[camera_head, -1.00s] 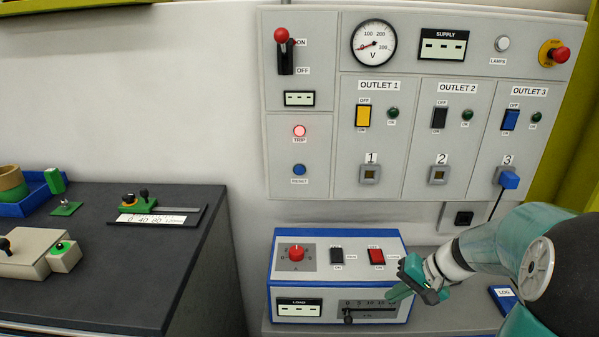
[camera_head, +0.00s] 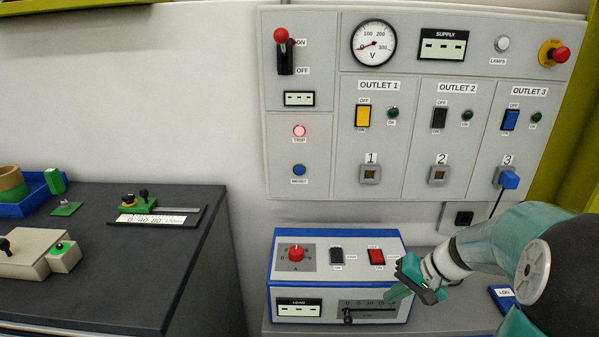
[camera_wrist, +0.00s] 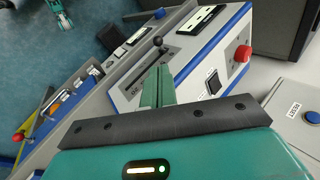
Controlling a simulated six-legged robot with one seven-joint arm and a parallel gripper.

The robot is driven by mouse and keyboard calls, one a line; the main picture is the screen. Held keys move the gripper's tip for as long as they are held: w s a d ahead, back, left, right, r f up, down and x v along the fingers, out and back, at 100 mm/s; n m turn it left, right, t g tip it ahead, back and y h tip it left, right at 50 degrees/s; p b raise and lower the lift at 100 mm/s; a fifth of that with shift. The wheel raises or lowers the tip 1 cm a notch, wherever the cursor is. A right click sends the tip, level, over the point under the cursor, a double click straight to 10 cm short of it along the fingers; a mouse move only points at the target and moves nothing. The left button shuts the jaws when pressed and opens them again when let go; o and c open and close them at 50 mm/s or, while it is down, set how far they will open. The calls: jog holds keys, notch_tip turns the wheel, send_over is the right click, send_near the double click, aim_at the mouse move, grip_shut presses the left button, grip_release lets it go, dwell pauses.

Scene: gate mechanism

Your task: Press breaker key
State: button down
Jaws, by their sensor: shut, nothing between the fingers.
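My gripper (camera_head: 395,295) is shut and empty in front of the right end of the white and blue load box (camera_head: 283,261). In the wrist view its green fingers (camera_wrist: 157,87) overlap the box; I cannot tell if they touch it. The grey wall panel (camera_head: 328,140) carries a red-knobbed lever (camera_head: 282,36) up at ON, a lit TRIP lamp (camera_head: 299,131) and a blue button (camera_head: 299,170) below it. Outlet rockers are yellow (camera_head: 363,116), black (camera_head: 439,118) and blue (camera_head: 511,120). No label reads "breaker", so I cannot tell which key is meant.
The load box has a red dial (camera_head: 296,253), a black rocker (camera_head: 336,256), a red rocker (camera_head: 376,257) and a slider knob (camera_head: 348,316). A blue plug (camera_head: 509,180) sits in socket 3, its cable hanging down. A dark bench (camera_head: 150,270) stands at left.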

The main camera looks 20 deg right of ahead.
jog(key=s+a+r+n+h, duration=0.2)
jog(key=s+a+r, duration=0.3)
jog(key=a, duration=0.4)
jog(key=s+a+r+n+t+h, duration=0.1)
jog(key=s+a+r+n+h, duration=0.2)
jog(key=s+a+r+n, duration=0.2)
jog(key=s+a+r, duration=0.1)
jog(key=a+r, duration=0.2)
jog(key=a, duration=0.1)
jog(key=shift+a+t+h, duration=0.3)
jog(key=shift+a, duration=0.1)
